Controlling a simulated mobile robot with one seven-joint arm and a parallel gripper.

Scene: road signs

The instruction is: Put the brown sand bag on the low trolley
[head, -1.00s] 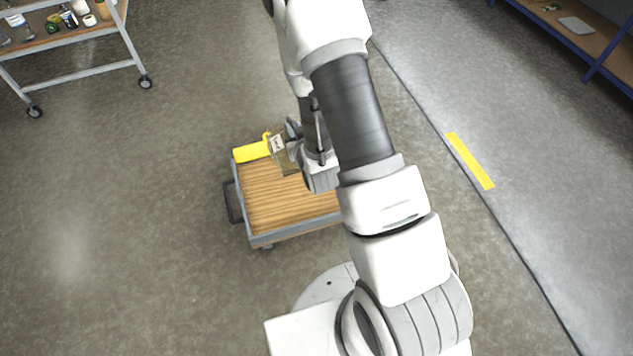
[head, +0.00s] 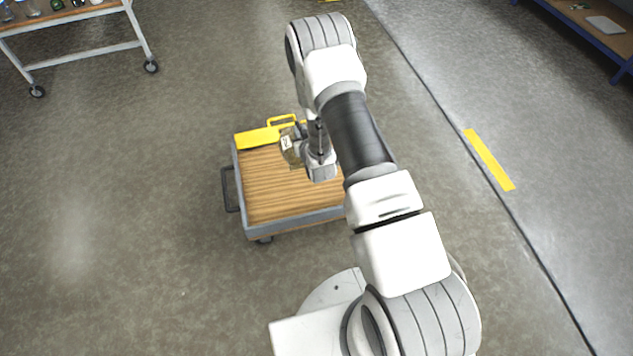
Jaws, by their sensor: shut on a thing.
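The low trolley (head: 285,190) stands in the middle of the head view, with a wooden deck, a grey rim and a dark handle on its left. My gripper (head: 300,142) is over the far part of the deck, partly hidden by its own wrist. It is shut on a small brownish bag with a pale label, the brown sand bag (head: 290,152), of which only part shows. I cannot tell whether the bag touches the deck.
A yellow thing with a handle (head: 257,138) lies along the trolley's far left edge, close to the bag. A wheeled shelf cart (head: 85,55) stands at the upper left, and a blue-framed bench (head: 590,35) at the upper right. Floor left of the trolley is clear.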

